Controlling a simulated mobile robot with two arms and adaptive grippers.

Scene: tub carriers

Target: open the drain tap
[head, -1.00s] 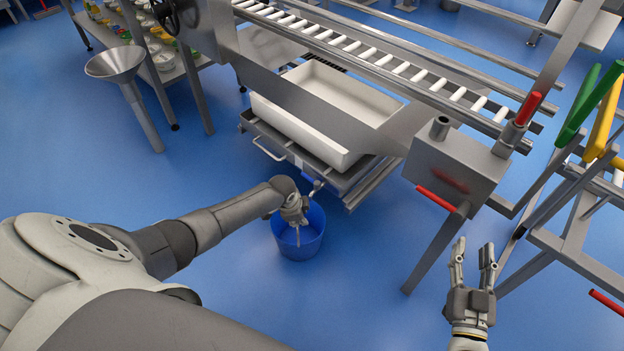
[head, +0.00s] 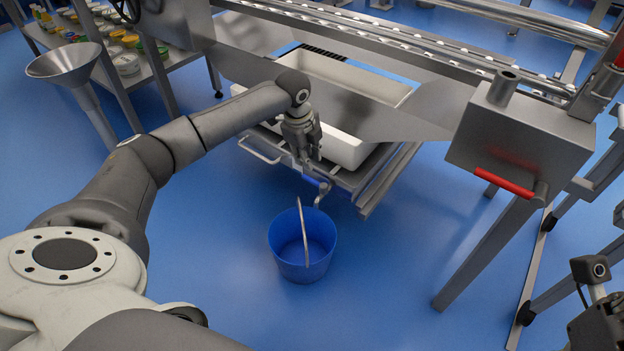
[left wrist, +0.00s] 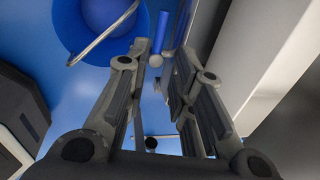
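The drain tap (head: 320,194) is on the front of the steel frame under the white tub (head: 348,152), with its grey curved spout above and to the right of a blue bucket (head: 288,265). A small blue part, apparently the tap's handle (head: 318,182), is just below my left gripper (head: 313,158). In the left wrist view the blue handle (left wrist: 160,30) shows beyond the gap between my left fingers (left wrist: 163,55). These fingers are apart and hold nothing that I can see. Contact with the tap cannot be made out. My right gripper's fingers are out of frame.
The bucket stands on the floor with its wire handle raised; it also shows in the left wrist view (left wrist: 75,35). A steel box with a red lever (head: 503,182) stands to the right. A metal funnel (head: 65,63) is at the left.

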